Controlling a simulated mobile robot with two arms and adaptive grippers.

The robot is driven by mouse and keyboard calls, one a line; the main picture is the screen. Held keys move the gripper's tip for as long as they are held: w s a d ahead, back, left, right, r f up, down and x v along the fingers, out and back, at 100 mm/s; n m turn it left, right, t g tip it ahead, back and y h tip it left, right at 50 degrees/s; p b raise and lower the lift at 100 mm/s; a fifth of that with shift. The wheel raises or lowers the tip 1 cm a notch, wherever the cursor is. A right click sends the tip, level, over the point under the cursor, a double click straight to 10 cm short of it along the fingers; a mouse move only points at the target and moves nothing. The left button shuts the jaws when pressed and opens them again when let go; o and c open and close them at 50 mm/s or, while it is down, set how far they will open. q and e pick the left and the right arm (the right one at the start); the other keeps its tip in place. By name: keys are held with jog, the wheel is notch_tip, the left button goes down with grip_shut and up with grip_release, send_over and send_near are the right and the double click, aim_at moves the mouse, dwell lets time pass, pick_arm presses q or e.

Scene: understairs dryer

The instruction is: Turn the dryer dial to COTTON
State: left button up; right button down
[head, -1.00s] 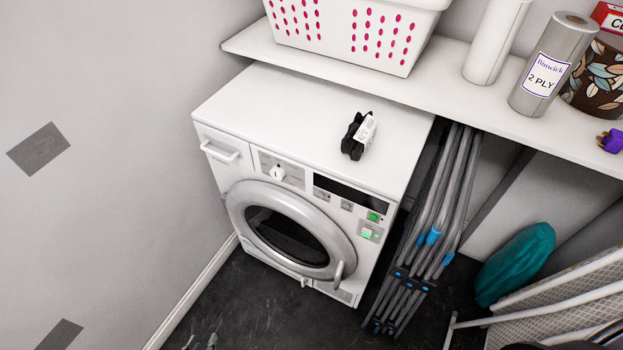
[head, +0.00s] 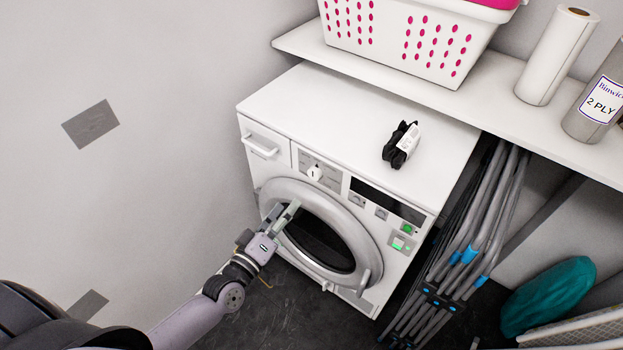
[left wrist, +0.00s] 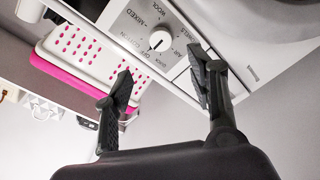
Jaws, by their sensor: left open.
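The dryer (head: 290,100) is a white front-loader with a round door. Its white dial (head: 315,172) sits on a grey panel at the upper left of the front. In the left wrist view the dial (left wrist: 160,41) appears close up, with MIXED and WOOL legible around it and other labels small or partly blurred. I cannot tell surely which label it points to. My left gripper (head: 285,213) is in front of the door's upper left rim, below the dial. In the left wrist view its fingers (left wrist: 162,80) are apart and empty, not touching the dial. My right gripper is not in view.
A drawer handle (head: 262,148) juts out left of the dial. A black item with a white label (head: 401,146) lies on the dryer top. A shelf (head: 400,78) holds a basket (head: 390,30) above. A folded grey rack (head: 470,240) stands at the right. The wall is left.

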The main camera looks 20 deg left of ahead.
aim_at(313, 177)
pick_arm(q)
jog(key=x, duration=1.1)
jog(key=shift+w+d, duration=0.1)
jog(key=shift+w, duration=0.05)
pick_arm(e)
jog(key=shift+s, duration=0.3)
pick_arm(q)
jog(key=c, duration=1.1)
jog(key=shift+c, duration=0.2)
jog(key=shift+m, duration=0.4)
jog(key=m, duration=0.3)
jog(key=shift+f+m, duration=0.1)
jog(key=shift+m, duration=0.3)
jog(key=shift+f+m+t+h, duration=0.1)
jog(key=shift+m+t+h, duration=0.35)
jog(key=shift+m, duration=1.85)
